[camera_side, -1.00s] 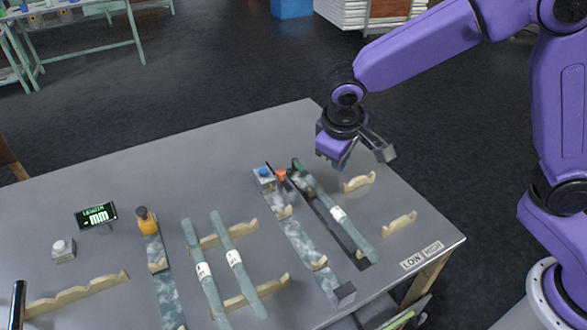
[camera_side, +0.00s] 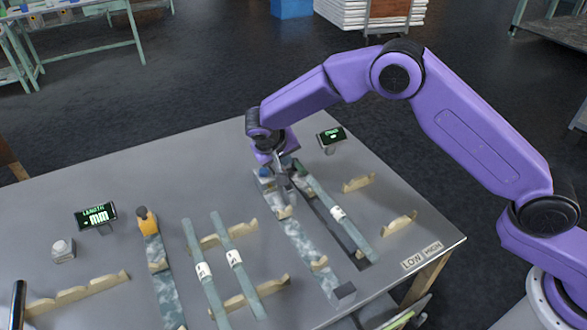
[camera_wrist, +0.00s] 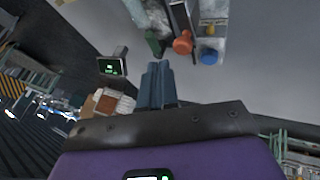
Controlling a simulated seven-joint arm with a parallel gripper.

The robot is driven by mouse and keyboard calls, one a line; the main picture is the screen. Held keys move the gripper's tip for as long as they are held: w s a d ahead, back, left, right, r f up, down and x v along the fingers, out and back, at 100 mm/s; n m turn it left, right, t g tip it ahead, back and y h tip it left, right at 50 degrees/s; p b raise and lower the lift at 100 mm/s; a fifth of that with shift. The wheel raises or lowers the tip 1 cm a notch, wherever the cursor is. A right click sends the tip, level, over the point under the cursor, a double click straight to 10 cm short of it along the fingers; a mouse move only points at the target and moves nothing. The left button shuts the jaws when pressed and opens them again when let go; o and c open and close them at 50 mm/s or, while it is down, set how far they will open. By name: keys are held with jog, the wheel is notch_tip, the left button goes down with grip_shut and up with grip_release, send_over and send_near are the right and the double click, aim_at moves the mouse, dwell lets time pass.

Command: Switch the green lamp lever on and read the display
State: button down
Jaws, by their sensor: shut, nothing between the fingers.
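The green lever (camera_side: 297,165) is at the far end of the right-hand bench fixture, beside a tube. It also shows in the wrist view (camera_wrist: 155,43), just ahead of my fingers. My gripper (camera_side: 282,178) is shut and empty, low over the fixture's far end; its fingers also show in the wrist view (camera_wrist: 157,68). I cannot tell whether they touch the lever. A small dark display (camera_side: 331,137) stands at the back right with green marks too small to read; it is also in the wrist view (camera_wrist: 112,66). Another display (camera_side: 97,216) at left shows "LENGTH" and "mm".
A blue knob (camera_side: 265,173) and an orange-red knob (camera_wrist: 183,42) sit close beside the lever. Glass tubes (camera_side: 240,265) lie across wooden racks (camera_side: 262,292). An orange block (camera_side: 147,222) is farther left. The table's right front corner bears a LOW/HIGH plate (camera_side: 422,256).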

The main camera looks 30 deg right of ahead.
aim_at(304, 170)
jog(key=shift+d+f, duration=0.1)
jog(key=x, duration=0.9)
jog(key=shift+w+d+f, duration=0.15)
jog(key=shift+w+f, duration=0.05)
jog(key=shift+f, duration=0.1)
jog(key=shift+s+d+n+t, duration=0.2)
jog(key=shift+d+n+t, duration=0.15)
jog(key=shift+n, duration=0.35)
jog(key=shift+s+d+n+y, duration=0.1)
jog(key=shift+d+n+y, duration=0.2)
jog(key=shift+n+y, duration=0.1)
jog(key=shift+s+d+n+t+y, duration=0.2)
jog(key=shift+d+n+t+y, duration=0.45)
jog(key=shift+n, duration=0.55)
jog(key=n+y, duration=0.1)
jog(key=n, duration=0.1)
jog(key=d+n+y, duration=0.1)
jog(key=n+y, duration=0.1)
jog(key=n, duration=0.1)
jog(key=shift+d+n+t, duration=0.2)
jog(key=shift+n+t, duration=0.1)
jog(key=shift+w+d, duration=0.2)
jog(key=shift+d, duration=0.35)
jog(key=shift+w+d, duration=0.2)
jog(key=shift+d, duration=0.35)
jog(key=shift+w+d, duration=0.25)
jog(key=shift+d, duration=0.15)
jog(key=shift+w+d, duration=0.1)
jog(key=shift+d, duration=0.05)
